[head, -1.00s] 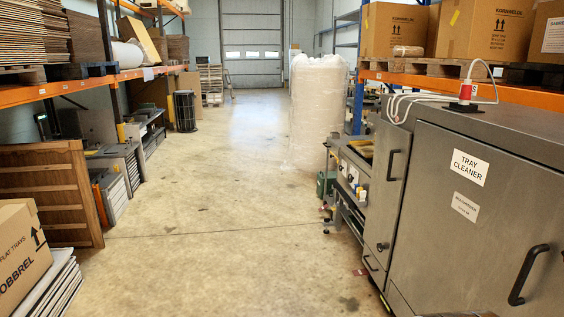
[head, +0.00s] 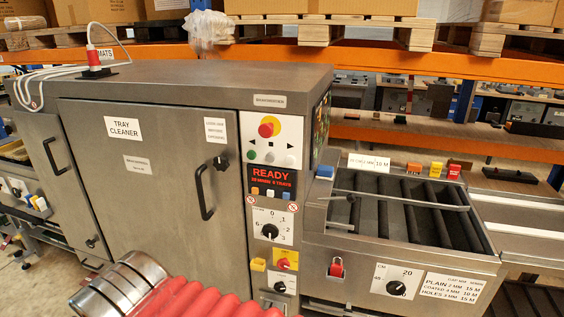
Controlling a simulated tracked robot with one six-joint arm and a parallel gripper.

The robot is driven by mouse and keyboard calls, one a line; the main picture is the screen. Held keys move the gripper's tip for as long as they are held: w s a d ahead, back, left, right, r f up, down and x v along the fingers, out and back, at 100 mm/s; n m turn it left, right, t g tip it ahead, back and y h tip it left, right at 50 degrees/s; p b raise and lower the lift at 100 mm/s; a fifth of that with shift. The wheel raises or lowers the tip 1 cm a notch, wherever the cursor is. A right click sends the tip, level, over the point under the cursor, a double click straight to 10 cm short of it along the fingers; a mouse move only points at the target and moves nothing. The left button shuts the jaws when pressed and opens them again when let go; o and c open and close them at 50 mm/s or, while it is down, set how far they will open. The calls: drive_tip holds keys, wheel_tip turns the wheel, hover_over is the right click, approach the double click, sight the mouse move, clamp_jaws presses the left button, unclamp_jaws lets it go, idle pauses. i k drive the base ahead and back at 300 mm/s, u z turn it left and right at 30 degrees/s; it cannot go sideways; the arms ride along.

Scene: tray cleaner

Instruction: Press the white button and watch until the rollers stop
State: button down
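The tray cleaner (head: 142,178) is a grey steel cabinet filling the left and middle of the view. A display (head: 272,175) reads READY in red, with a smaller line I cannot read surely. Dark rollers (head: 415,208) lie in the open bed at right; one still frame does not show whether they turn. My gripper is not in view.
My arm's red ribbed sleeve and silver part show at the bottom, in front of the cabinet. Orange shelving (head: 372,55) with pallets stands behind.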

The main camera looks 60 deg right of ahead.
sight(290, 160)
drive_tip(key=z, duration=0.65)
drive_tip(key=k, duration=0.85)
drive_tip(key=z, duration=0.3)
drive_tip(key=i, duration=1)
drive_tip(key=u, duration=0.05)
